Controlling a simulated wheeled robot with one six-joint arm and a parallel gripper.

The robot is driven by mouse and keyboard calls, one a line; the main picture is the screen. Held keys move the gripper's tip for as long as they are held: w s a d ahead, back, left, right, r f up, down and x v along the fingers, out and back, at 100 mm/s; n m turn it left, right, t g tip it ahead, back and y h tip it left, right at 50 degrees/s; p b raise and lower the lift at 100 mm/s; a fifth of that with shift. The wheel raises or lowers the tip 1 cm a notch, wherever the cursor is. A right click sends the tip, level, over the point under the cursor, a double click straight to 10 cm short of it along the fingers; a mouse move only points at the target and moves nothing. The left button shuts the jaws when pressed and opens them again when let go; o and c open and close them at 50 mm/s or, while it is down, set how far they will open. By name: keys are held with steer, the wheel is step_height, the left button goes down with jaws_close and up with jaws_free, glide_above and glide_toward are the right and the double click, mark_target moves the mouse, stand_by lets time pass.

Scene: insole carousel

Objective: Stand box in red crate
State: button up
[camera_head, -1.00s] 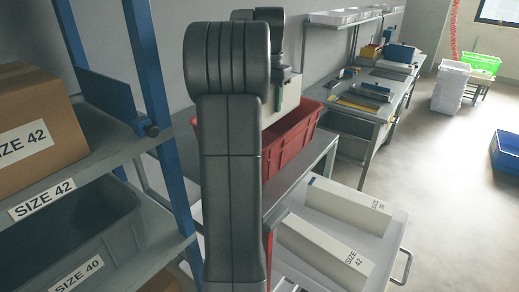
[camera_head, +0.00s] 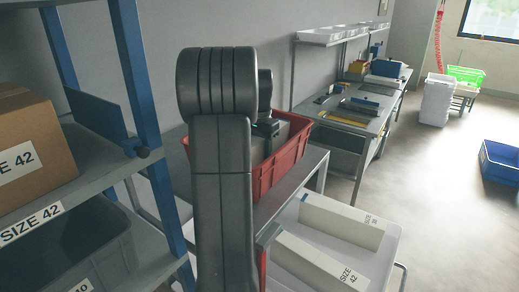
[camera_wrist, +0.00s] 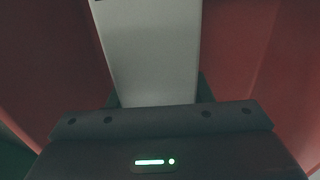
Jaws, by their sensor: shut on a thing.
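The red crate (camera_head: 291,163) stands on a grey table, partly hidden behind my arm. My gripper (camera_head: 266,130) is low at the crate's opening and shut on a pale box (camera_head: 292,121). The box is down inside the crate, with its upper part near the rim. In the wrist view the box (camera_wrist: 153,55) shows as a plain pale face at my gripper (camera_wrist: 158,106), with red crate walls on both sides. The box's lower end is hidden, so I cannot tell whether it touches the crate floor.
Two long white boxes, one marked SIZE 42 (camera_head: 318,262) and one behind it (camera_head: 342,221), lie on a white cart (camera_head: 387,245). A shelf at left holds a brown SIZE 42 carton (camera_head: 35,150) and a grey bin. A workbench (camera_head: 365,110) stands behind; open floor is at right.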

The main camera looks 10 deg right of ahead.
steer(key=o, duration=1.1)
steer(key=shift+f, duration=0.15)
steer(key=shift+c, duration=0.2)
step_height(320, 180, up, 12)
steer(key=shift+r, duration=0.15)
